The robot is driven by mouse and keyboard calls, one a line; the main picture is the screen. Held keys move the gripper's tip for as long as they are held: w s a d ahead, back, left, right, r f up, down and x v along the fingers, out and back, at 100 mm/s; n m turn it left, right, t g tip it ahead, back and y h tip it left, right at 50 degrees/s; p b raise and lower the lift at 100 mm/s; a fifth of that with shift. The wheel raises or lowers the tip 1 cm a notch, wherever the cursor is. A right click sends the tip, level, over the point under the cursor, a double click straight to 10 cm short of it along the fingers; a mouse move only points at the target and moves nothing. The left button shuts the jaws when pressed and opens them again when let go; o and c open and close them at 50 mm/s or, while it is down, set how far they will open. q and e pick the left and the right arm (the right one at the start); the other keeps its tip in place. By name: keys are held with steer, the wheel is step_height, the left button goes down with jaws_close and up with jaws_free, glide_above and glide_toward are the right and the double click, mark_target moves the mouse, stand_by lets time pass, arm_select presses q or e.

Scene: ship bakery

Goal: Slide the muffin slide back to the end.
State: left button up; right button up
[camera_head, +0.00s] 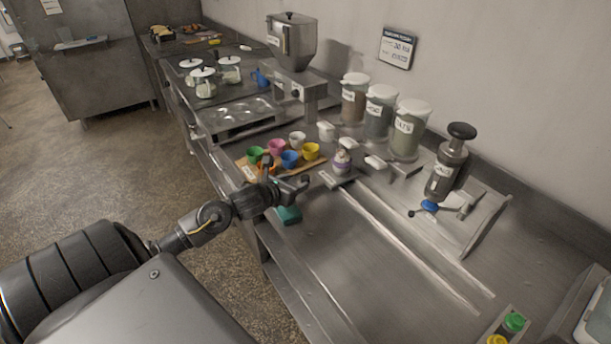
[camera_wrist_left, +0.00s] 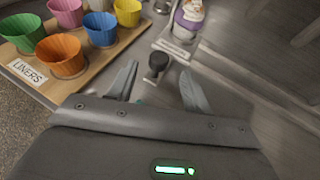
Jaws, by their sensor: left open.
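The muffin slide (camera_head: 338,180) is a small metal carriage at the far end of a pale rail track (camera_head: 410,245) on the steel counter. A muffin in a purple liner (camera_head: 342,160) sits on it. In the left wrist view the slide (camera_wrist_left: 172,46) shows at the top, with a black round knob (camera_wrist_left: 157,63) on its near side. My left gripper (camera_head: 288,182) is open beside the slide. In the left wrist view its fingers (camera_wrist_left: 160,80) stand on either side of the knob, with gaps visible. My right gripper is out of view.
A wooden board (camera_head: 318,166) with several coloured liner cups stands left of the slide. A teal block (camera_head: 289,214) lies below my gripper at the counter edge. A dispenser (camera_head: 447,165) stands over the right side. Lidded jars (camera_head: 410,130) line the wall. The near counter (camera_head: 345,255) is clear.

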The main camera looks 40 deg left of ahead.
mark_target(304, 178)
arm_select(q)
steer(key=p+x, duration=0.1)
steer(key=x, duration=0.5)
steer(key=shift+w+f, duration=0.1)
steer(key=shift+w, duration=0.15)
steer(key=shift+w+f, duration=0.15)
steer(key=shift+w, duration=0.05)
jaws_close()
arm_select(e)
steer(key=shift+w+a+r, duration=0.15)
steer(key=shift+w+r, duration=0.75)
